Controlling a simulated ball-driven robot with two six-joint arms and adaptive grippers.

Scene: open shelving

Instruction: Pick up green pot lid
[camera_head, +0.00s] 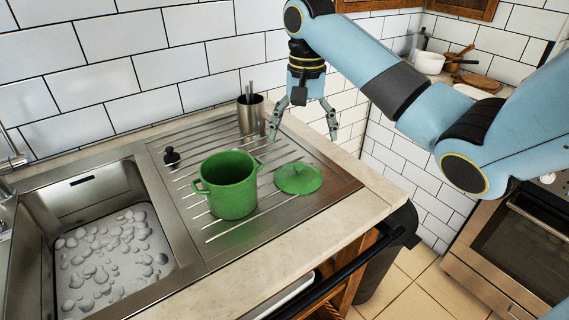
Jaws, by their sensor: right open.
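The green pot lid (298,178) lies on the ribbed metal drainboard, to the right of the green pot (229,185). The pot stands upright and uncovered, with its two side handles showing. My right gripper (303,134) points down with its fingers spread wide and nothing between them. In the picture it is above and slightly behind the lid, apart from it. My left gripper is not in view.
A metal utensil cup (251,114) stands behind the pot, and a small black object (171,156) sits to its left. A sink (105,245) with suds is at left. The counter's front edge (300,228) is clear. An oven (520,240) is at right.

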